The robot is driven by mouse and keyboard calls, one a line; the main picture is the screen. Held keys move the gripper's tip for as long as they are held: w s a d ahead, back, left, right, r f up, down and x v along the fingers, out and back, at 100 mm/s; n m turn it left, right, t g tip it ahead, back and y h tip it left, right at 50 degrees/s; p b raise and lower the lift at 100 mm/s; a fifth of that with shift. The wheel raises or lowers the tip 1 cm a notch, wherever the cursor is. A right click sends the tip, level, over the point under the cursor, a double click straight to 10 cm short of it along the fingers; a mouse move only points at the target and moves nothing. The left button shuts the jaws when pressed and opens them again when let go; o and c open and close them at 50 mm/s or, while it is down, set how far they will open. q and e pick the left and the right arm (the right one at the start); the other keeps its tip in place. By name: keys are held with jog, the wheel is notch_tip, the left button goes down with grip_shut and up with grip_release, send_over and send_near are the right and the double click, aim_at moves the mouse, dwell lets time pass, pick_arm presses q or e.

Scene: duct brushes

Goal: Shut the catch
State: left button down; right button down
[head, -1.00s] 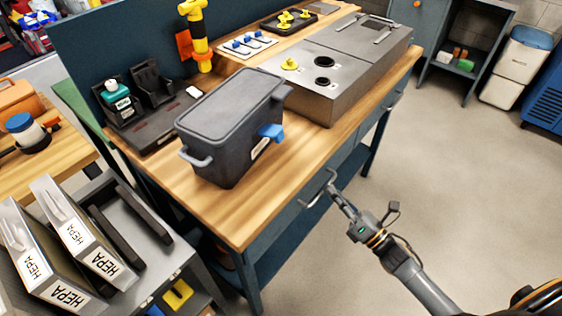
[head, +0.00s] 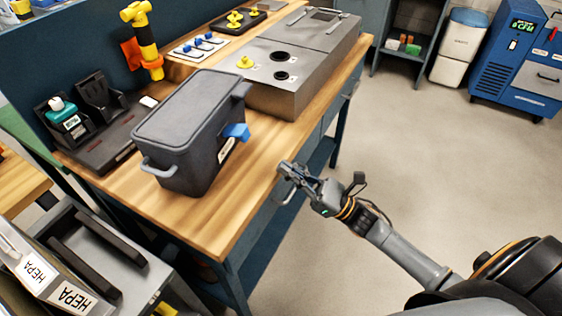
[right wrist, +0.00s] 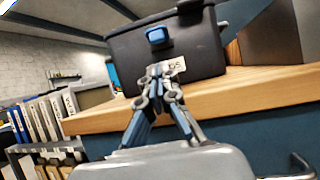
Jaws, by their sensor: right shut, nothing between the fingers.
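A dark grey lidded box (head: 190,130) stands on the wooden workbench, its lid down. A blue catch (head: 237,132) sticks out from its right-hand side, above a white label. In the right wrist view the catch (right wrist: 157,36) shows on the box wall (right wrist: 200,55), high in the picture. My right gripper (head: 283,168) is at the bench's front edge, apart from the box, to the right of and below the catch in the picture. Its fingers (right wrist: 158,72) are closed together and empty, pointing toward the box. My left gripper is not in view.
The workbench (head: 225,210) has bare wood in front of the box. A grey metal unit (head: 270,95) stands behind it to the right. A charger dock (head: 105,140) is at the left. HEPA filters (head: 40,270) stand lower left. The floor (head: 400,150) at right is clear.

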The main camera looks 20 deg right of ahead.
aim_at(237, 134)
jog(key=p+x, duration=0.2)
jog(key=x, duration=0.6)
jog(key=shift+w+a+r, duration=0.1)
